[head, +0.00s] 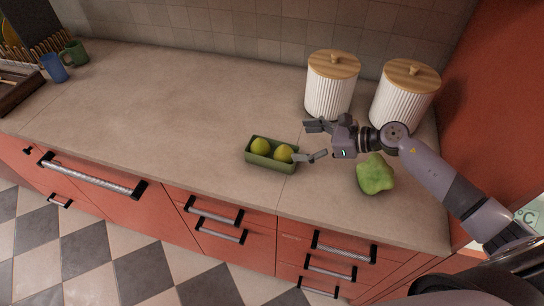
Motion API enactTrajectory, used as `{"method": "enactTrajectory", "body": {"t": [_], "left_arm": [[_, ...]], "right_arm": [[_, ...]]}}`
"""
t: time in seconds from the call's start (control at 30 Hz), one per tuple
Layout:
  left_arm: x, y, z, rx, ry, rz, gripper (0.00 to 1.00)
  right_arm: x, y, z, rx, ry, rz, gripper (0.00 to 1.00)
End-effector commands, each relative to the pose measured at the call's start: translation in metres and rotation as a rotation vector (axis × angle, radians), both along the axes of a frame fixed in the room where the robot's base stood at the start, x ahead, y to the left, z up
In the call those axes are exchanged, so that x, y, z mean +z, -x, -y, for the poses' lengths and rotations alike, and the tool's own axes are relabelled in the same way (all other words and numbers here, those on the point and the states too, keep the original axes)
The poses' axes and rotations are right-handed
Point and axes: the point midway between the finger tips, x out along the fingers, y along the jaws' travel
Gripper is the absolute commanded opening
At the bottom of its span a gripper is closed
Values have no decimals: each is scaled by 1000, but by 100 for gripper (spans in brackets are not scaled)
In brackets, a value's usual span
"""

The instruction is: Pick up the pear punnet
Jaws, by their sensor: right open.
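The pear punnet is a small green tray (259,161) with two yellow-green pears (261,146) in it. It stands on the countertop near the front edge, at the middle of the head view. My right gripper (308,141) comes in from the right and is open and empty. Its fingers point left, to the right of the punnet. The nearer finger is close to the punnet's right end; I cannot tell whether it touches. My left gripper is not in view.
Two white ribbed canisters (331,90) with wooden lids stand behind my right gripper. A lumpy green fruit (375,175) lies on the counter beneath my right arm. Blue and green mugs (54,68) and a dish rack are at the far left. The counter (170,105) left of the punnet is clear.

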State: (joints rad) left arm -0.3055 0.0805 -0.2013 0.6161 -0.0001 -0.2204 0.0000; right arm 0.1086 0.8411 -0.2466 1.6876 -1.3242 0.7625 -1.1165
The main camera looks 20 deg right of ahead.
Motion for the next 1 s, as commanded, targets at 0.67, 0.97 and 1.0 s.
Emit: {"method": "enactTrajectory", "body": {"t": [0.67, 0.97, 1.0], "left_arm": [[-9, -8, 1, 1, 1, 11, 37], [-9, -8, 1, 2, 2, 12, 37], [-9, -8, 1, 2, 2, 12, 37]], "right_arm": [[-45, -42, -53, -4, -3, 1, 86], [-46, -43, -55, -3, -2, 0, 84], [-46, -43, -55, -3, -2, 0, 81]]}}
